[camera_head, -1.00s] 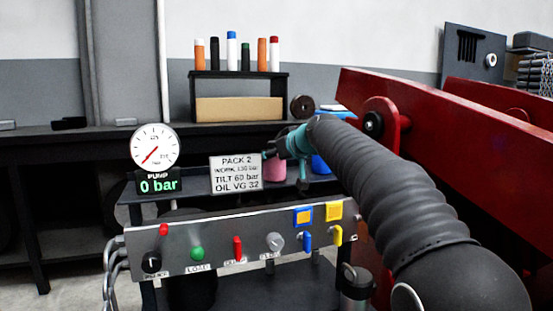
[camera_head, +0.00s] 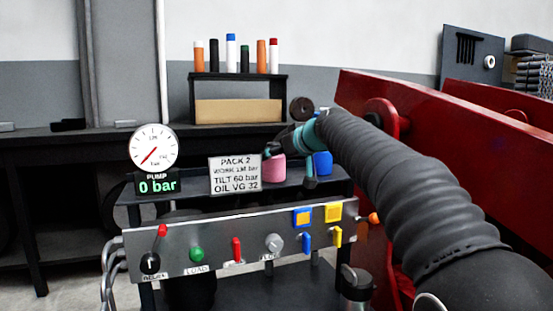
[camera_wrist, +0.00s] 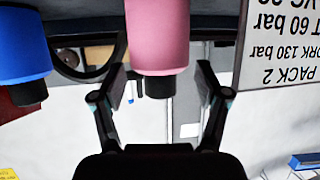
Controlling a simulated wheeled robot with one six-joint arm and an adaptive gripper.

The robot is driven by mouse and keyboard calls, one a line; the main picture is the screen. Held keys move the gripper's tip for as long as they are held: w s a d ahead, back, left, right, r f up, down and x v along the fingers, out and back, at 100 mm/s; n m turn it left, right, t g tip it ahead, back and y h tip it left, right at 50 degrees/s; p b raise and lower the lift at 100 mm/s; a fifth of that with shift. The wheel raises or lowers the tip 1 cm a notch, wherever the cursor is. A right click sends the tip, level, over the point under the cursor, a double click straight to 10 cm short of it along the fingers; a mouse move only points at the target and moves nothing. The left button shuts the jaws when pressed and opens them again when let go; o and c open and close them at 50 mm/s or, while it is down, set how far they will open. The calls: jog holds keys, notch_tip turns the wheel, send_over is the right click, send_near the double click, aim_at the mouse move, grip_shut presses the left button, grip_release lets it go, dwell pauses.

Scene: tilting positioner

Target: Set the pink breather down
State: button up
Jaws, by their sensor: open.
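The pink breather (camera_head: 274,171) stands on the dark shelf (camera_head: 215,199) behind the control panel, beside the sign plate. In the wrist view, which is upside down, the pink breather (camera_wrist: 159,35) is at top centre with its black end (camera_wrist: 160,87) pointing toward my gripper. My gripper (camera_head: 288,166) is at the breather in the head view, its fingers spread. In the wrist view the open fingers (camera_wrist: 161,82) lie to either side of the breather's end, with a visible gap on both sides.
A blue cylinder (camera_head: 323,163) stands just right of the breather; it also shows in the wrist view (camera_wrist: 22,45). The sign plate (camera_head: 235,175) is close on the left. A panel with knobs and levers (camera_head: 215,247) is in front. Red beams (camera_head: 450,120) rise at the right.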

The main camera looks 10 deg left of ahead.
jog(key=v, duration=0.8)
jog(key=shift+s+d+b, duration=0.3)
jog(key=shift+b, duration=0.15)
jog(key=shift+r, duration=0.1)
jog(key=s+d+f+m+g+h, duration=0.1)
jog(key=s+d+f+m+h, duration=0.2)
jog(key=s+d+f, duration=0.5)
jog(key=s+d+f+m+g+h, duration=0.1)
jog(key=s+d+f+m+h, duration=0.1)
jog(key=s+d+f, duration=0.6)
jog(key=s+d+f+m+g+h, duration=0.2)
jog(key=s+d+f, duration=0.7)
jog(key=s+f, duration=0.9)
jog(key=shift+s+m+h, duration=0.8)
jog(key=shift+s+h, duration=0.3)
jog(key=shift+s, duration=0.05)
